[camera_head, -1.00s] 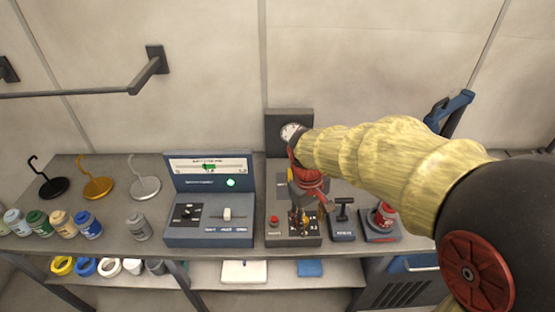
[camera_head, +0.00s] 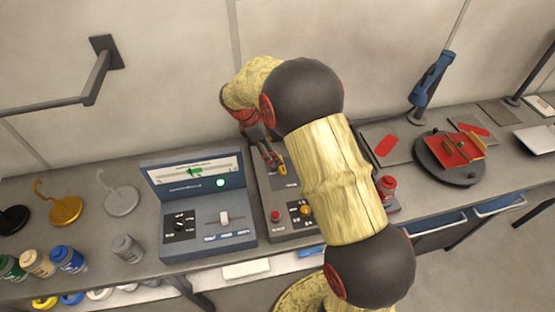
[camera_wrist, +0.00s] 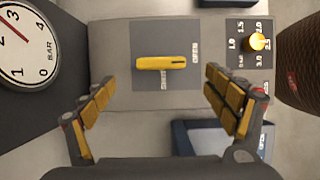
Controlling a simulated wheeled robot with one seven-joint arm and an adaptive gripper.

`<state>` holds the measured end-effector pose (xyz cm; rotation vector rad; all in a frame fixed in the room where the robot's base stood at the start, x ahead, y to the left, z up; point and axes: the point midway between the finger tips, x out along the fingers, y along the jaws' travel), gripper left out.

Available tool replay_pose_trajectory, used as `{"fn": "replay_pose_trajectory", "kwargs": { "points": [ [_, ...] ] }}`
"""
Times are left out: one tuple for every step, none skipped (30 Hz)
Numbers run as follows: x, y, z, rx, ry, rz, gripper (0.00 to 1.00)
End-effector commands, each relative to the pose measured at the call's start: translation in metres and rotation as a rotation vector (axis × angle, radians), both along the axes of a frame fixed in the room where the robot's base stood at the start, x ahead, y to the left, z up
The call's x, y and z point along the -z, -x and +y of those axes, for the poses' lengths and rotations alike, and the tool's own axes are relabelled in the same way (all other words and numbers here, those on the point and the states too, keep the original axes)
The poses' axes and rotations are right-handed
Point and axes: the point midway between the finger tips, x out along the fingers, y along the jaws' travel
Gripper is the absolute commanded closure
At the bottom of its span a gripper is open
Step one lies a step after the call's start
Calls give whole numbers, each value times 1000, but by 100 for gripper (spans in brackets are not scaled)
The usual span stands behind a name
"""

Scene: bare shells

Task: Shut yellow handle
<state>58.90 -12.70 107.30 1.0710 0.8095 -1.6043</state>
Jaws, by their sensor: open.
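The yellow handle (camera_wrist: 160,62) is a short bar on a dark grey plate (camera_wrist: 148,88) with the words "OPEN" and "SHUT" printed on it. In the wrist view the bar lies across the picture, toward neither fingertip in contact. My gripper (camera_wrist: 159,95) is open, its two fingers apart on either side of the plate, with nothing between them. In the head view my gripper (camera_head: 272,160) points down over the grey control unit (camera_head: 262,195), close to the handle; the arm hides part of it.
A pressure gauge (camera_wrist: 25,50) stands beside the plate. A yellow knob (camera_wrist: 257,42) with numbers sits on the same unit; a red button (camera_head: 275,216) is near it. A blue console (camera_head: 210,235) stands to the left. A red canister (camera_head: 387,187) is to the right.

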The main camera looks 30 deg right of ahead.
Motion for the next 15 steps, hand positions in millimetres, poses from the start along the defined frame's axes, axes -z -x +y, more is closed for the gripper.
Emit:
{"fn": "replay_pose_trajectory", "kwargs": {
  "points": [
    [6, 2, -2, 0, 0, 5, 14],
    [9, 2, -3, 0, 0, 5, 14],
    [14, 3, -5, 1, 0, 5, 14],
    [19, 3, -7, 2, 0, 5, 14],
    [23, 4, -9, 2, -1, 4, 14],
    [29, 5, -11, 3, 0, 4, 14],
    [34, 6, -13, 3, 0, 4, 14],
    [38, 6, -15, 2, 0, 3, 14],
    [43, 6, -17, 3, -1, 2, 14],
    [47, 7, -18, 3, -1, 2, 14],
    [51, 7, -20, 3, -1, 2, 14],
    [55, 8, -21, 3, -1, 2, 14],
    [58, 8, -22, 3, -2, 2, 14],
    [61, 8, -23, 3, -2, 2, 14],
    [63, 9, -25, 4, -1, 1, 14]
  ]
}}
